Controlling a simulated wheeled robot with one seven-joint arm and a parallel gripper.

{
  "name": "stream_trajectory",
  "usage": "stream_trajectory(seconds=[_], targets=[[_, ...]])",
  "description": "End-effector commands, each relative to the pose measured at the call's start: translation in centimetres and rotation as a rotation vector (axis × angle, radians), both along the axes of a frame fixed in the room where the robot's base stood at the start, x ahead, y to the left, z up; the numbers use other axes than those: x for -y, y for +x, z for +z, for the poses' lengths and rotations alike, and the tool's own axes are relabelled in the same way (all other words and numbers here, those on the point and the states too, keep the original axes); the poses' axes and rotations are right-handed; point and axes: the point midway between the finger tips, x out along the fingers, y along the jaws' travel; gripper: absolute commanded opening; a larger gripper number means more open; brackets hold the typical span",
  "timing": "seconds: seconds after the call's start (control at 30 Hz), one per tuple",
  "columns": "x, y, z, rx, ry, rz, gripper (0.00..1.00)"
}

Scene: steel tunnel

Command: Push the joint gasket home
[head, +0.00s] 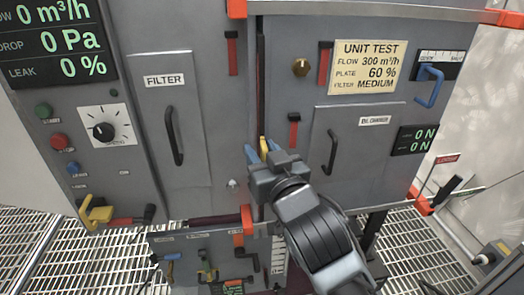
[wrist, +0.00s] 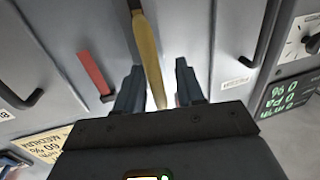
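A thin dark strip (head: 260,75), which looks like the joint gasket, runs down the seam between the two grey cabinets. At its lower part is a narrow yellow piece (head: 263,149). The yellow piece also shows in the wrist view (wrist: 147,55), long and tapering, with a dark end at the top of the picture. I cannot tell how deep it sits in the seam. My gripper (head: 262,151) is at the seam with its blue fingers apart. In the wrist view the fingers (wrist: 158,88) stand on either side of the yellow piece, with gaps to both.
A red lever (head: 293,131) stands right of the seam. A lower panel (head: 205,262) with tools is below. Grating floor lies around.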

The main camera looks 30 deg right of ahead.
Motion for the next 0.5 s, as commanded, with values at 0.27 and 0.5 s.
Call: stream_trajectory(seconds=[0.27,0.5], targets=[[0.0,-0.03,-0.01,0.0,0.0,0.0,0.26],[-0.14,-0.03,0.01,0.0,0.0,0.003,0.03]])
